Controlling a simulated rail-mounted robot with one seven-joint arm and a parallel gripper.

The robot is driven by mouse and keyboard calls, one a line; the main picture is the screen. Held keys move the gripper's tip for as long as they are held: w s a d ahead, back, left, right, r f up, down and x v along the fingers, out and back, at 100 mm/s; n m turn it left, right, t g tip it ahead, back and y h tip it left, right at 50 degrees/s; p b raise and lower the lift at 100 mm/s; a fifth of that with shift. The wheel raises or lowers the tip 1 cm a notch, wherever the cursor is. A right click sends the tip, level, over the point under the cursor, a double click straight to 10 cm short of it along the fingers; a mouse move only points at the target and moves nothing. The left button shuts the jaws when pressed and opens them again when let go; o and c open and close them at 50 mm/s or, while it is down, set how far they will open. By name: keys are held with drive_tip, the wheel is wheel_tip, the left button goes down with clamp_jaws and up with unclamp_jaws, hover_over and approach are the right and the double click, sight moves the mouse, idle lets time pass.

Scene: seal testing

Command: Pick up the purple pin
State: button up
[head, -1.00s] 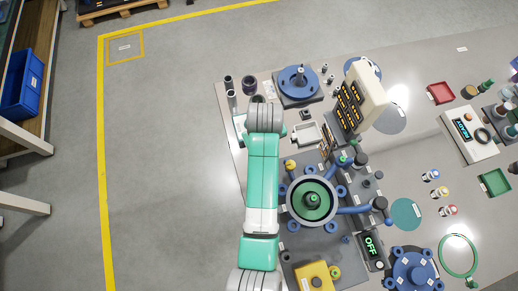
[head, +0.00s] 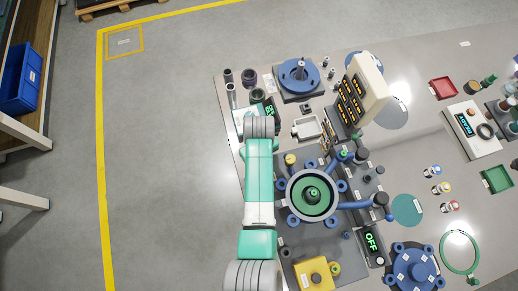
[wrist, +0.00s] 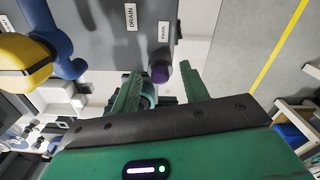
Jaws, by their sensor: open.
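The purple pin (wrist: 160,73) shows in the wrist view as a dark purple round head at the edge of a grey plate, beside the PARK label. My gripper (wrist: 160,76) is open, with one green finger on each side of the pin in the picture. A gap shows between the pin and each finger. I cannot tell whether the fingertips are down at the pin's depth. In the head view my arm covers the fingers, and I cannot make out the pin there.
A yellow knob (wrist: 25,62) with a blue arm stands left in the wrist view. Open floor (head: 170,170) is at left.

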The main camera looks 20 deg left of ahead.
clamp_jaws()
drive_tip(key=shift+r, duration=0.1)
wheel_tip(320, 180, up, 10)
drive_tip(key=p, duration=0.2)
